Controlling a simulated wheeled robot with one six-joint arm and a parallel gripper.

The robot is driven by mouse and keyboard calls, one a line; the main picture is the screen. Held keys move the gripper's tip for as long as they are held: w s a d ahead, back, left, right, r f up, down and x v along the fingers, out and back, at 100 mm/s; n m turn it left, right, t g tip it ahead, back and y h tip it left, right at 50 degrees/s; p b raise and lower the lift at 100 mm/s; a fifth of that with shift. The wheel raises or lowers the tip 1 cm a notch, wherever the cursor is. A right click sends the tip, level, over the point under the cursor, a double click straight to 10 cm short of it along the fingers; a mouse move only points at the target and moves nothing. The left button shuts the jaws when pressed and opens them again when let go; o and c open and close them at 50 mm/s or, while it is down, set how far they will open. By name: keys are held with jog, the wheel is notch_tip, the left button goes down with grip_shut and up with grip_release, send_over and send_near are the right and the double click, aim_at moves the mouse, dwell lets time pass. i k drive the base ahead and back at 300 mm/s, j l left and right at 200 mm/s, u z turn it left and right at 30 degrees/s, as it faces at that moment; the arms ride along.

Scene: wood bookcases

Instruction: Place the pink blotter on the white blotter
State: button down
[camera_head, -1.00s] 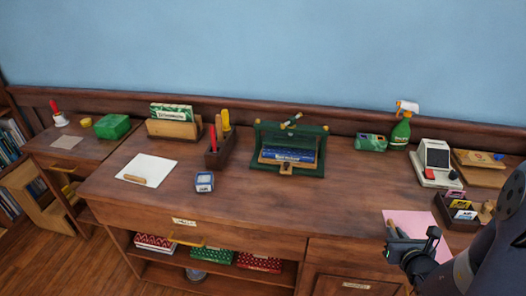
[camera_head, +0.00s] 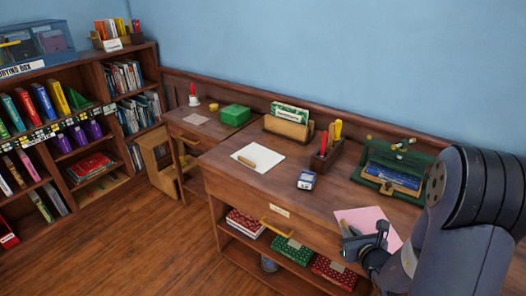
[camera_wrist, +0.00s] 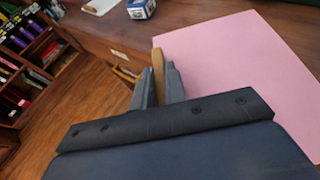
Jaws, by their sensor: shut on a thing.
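The pink blotter (camera_head: 372,222) is a flat pink sheet with a wooden grip piece at its left edge. My gripper (camera_head: 366,243) is shut on this wooden piece, which shows between the fingers in the wrist view (camera_wrist: 158,72). The sheet (camera_wrist: 240,60) extends to the right of the fingers, over the desk's front part. It appears raised, but the gap beneath is hard to judge. The white blotter (camera_head: 262,153) lies flat on the desk, left of my gripper, with a similar wooden piece on it. A corner of it shows in the wrist view (camera_wrist: 100,5).
A small blue-and-white box (camera_head: 306,180) stands on the desk (camera_head: 235,180) between the two blotters. Behind are a wooden card holder (camera_head: 288,128), a pen holder (camera_head: 325,153) and a green case (camera_head: 393,172). A bookcase (camera_head: 75,130) stands at the left.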

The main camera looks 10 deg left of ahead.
aim_at(259, 156)
jog(key=i+j, duration=0.25)
jog(key=j, duration=0.2)
jog(key=i+j, duration=0.3)
jog(key=j, duration=0.15)
jog(key=i+j, duration=0.25)
jog(key=j, duration=0.2)
jog(key=i+j, duration=0.25)
jog(key=j, duration=0.2)
jog(key=i+j+u, duration=0.1)
jog(key=i+j, duration=0.2)
jog(key=j, duration=0.15)
jog(key=i+j, duration=0.25)
jog(key=j, duration=0.2)
